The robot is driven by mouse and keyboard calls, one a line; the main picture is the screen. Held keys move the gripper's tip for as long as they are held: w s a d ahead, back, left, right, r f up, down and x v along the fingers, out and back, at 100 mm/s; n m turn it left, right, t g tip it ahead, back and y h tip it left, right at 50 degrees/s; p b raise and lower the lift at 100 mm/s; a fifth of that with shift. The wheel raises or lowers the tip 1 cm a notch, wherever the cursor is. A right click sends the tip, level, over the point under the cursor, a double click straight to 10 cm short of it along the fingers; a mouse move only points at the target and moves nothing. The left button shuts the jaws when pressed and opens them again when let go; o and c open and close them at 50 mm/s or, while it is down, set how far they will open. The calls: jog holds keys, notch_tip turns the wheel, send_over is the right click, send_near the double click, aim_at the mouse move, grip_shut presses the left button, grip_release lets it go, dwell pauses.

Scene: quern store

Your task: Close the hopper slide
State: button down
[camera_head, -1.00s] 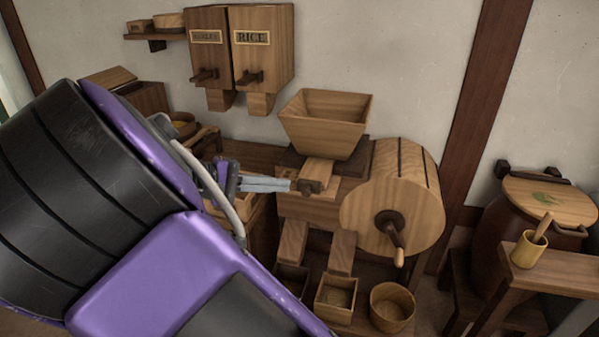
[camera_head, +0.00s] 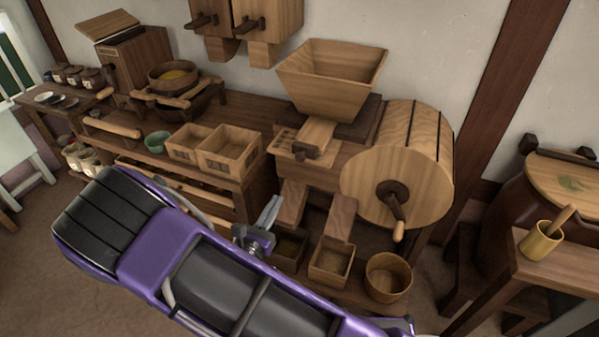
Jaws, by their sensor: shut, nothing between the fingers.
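The hopper (camera_head: 330,82) is a wide, open-topped wooden box on the mill at the centre. The slide (camera_head: 317,134) is a pale flat board below the hopper's front. It juts out toward the front left and ends in a dark handle block (camera_head: 304,152). How much of it lies under the hopper is hidden. My gripper (camera_head: 274,202) is shut and empty. In the picture it is below and left of the slide handle, apart from it, near the mill's left chute (camera_head: 291,203).
A round wooden drum with a crank (camera_head: 395,200) is right of the slide. Small boxes (camera_head: 331,262) and a round tub (camera_head: 388,277) stand below the chutes. Two open wooden boxes (camera_head: 228,150) sit on the bench at left. A stool with a cup (camera_head: 541,242) is at right.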

aim_at(299, 160)
jog(key=x, duration=1.3)
jog(key=shift+w+d, duration=0.15)
jog(key=shift+w, duration=0.15)
jog(key=x, duration=0.5)
jog(key=shift+w+d+f+b, duration=0.15)
jog(key=shift+w+d+b, duration=0.05)
jog(key=shift+b, duration=0.2)
jog(key=shift+w+r, duration=0.15)
jog(key=shift+r, duration=0.15)
